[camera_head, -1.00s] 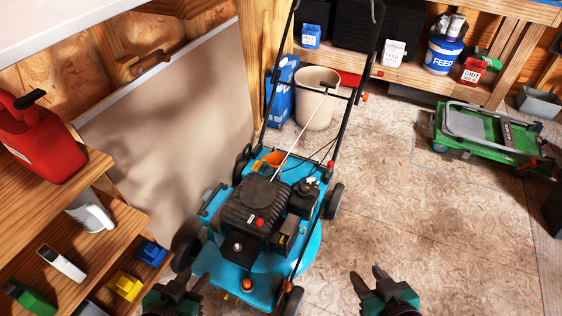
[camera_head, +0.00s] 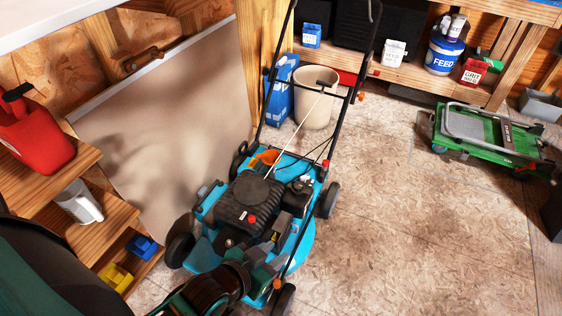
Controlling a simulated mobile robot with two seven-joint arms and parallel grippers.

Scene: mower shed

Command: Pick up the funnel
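The orange funnel (camera_head: 267,157) sits at the rear of the blue mower (camera_head: 300,243), behind the black engine (camera_head: 247,202), and only its upper part shows. My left arm comes in from the lower left, and my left gripper (camera_head: 258,266) is low over the front of the mower, well short of the funnel. Its fingers blend with the dark engine parts, so I cannot tell their opening. My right gripper is out of view.
The mower's tall black handle (camera_head: 340,115) rises behind the funnel, with a beige bucket (camera_head: 316,98) beyond. At left, wooden shelves (camera_head: 105,236) hold a red can (camera_head: 40,143). A green folded machine (camera_head: 485,140) stands at right. Floor right of the mower is clear.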

